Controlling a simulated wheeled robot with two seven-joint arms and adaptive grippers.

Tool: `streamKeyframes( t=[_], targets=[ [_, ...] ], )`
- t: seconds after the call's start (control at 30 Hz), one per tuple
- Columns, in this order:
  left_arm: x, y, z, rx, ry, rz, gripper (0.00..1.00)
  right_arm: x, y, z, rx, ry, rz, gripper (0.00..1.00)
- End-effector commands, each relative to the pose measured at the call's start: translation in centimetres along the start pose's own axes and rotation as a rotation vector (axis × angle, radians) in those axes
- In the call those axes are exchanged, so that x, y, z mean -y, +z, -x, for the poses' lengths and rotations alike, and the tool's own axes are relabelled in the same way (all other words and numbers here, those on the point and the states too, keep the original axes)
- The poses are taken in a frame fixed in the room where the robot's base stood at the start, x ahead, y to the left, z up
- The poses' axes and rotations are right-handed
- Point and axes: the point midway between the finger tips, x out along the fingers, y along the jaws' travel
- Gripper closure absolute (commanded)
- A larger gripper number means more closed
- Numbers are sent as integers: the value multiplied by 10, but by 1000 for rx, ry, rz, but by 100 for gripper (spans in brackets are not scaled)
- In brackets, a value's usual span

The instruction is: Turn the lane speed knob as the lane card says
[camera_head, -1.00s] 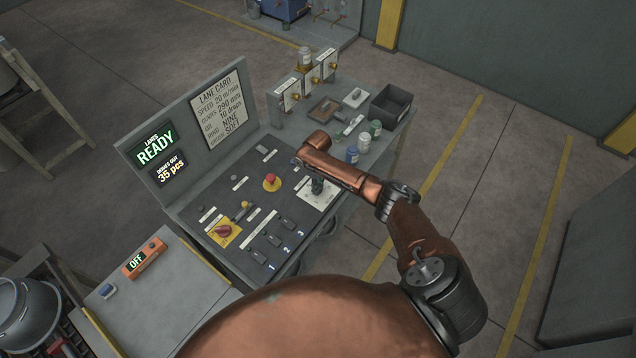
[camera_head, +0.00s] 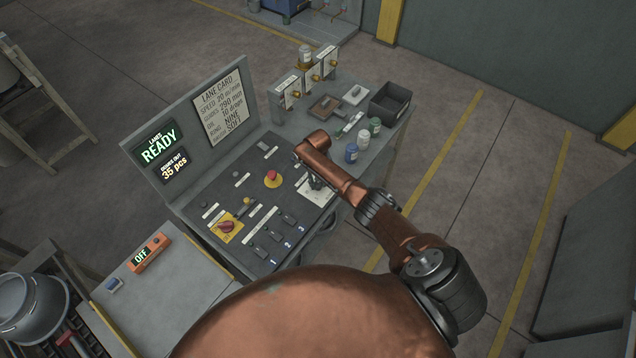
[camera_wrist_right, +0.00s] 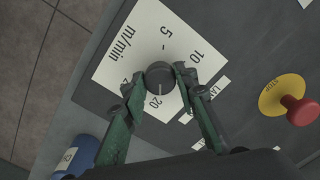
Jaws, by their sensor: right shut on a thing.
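The lane card (camera_head: 220,108) on the panel's upright back reads speed 20 m/min. In the right wrist view the dark round speed knob (camera_wrist_right: 160,74) sits on a white m/min dial plate (camera_wrist_right: 135,50) with 5, 10 and 20 printed around it. A pale line on the knob points at or close to the 20. My right gripper (camera_wrist_right: 159,82) is shut on the knob, one finger on each side. In the head view my right gripper (camera_head: 317,184) is over the dial plate (camera_head: 312,196), and my arm hides the knob. My left gripper is not in view.
A red stop button (camera_head: 272,178) on a yellow disc and a red rotary switch (camera_head: 226,226) are on the same panel. Blue (camera_head: 351,153), white and green bottles stand right of my right wrist. A black bin (camera_head: 390,102) is at the far corner.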

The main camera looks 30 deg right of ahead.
Motion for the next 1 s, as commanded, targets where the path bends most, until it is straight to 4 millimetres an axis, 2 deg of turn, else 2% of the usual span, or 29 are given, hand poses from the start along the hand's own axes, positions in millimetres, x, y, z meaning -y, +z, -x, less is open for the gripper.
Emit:
streamKeyframes(
  t=[0.3, 0.8, 0.83, 1.0],
  targets=[
    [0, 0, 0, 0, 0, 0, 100, 1, -1, 0, -2, -1, -109, 97],
    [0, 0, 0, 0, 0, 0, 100, 0, -1, 1, -4, -1, -127, 97],
    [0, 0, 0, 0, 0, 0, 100, 0, -2, 1, -4, -1, -127, 72],
    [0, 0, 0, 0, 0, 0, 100, 0, -1, 1, -3, -1, -127, 61]
  ],
)
